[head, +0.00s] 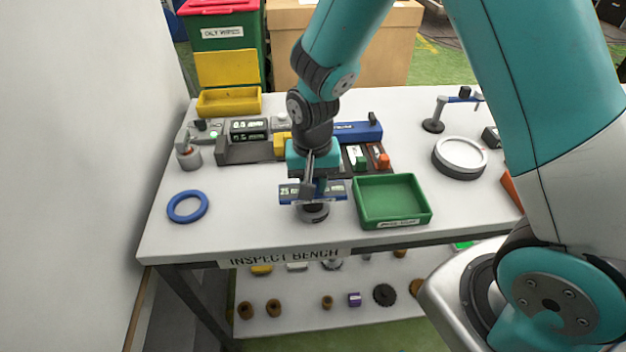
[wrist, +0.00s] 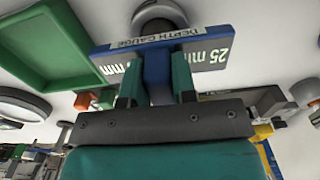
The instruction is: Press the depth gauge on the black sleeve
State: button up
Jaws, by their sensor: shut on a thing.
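The depth gauge (head: 335,192) is a blue crossbar lettered "25 mm". In the wrist view the gauge (wrist: 215,50) shows its "DEPTH GAUGE" label and a blue stem between my fingers. My gripper (wrist: 157,82) is shut on that stem; in the head view my gripper (head: 314,178) points down over the bench. A dark grey round piece (head: 314,216) stands directly below the gauge, which hides its top. It looks like the sleeve, and its grey rim (wrist: 156,10) shows past the gauge in the wrist view. I cannot tell whether the gauge touches it.
A green tray (head: 414,214) stands close on the right. A blue ring (head: 187,206) lies on the left with bare bench around it. A digital readout fixture (head: 250,149) and a yellow bin (head: 229,103) stand behind. A white-topped disc (head: 460,155) is further right.

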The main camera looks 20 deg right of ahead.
notch_tip(320, 180, up, 7)
jog(key=p, duration=0.6)
dwell(0.3)
jog(key=shift+f, duration=0.1)
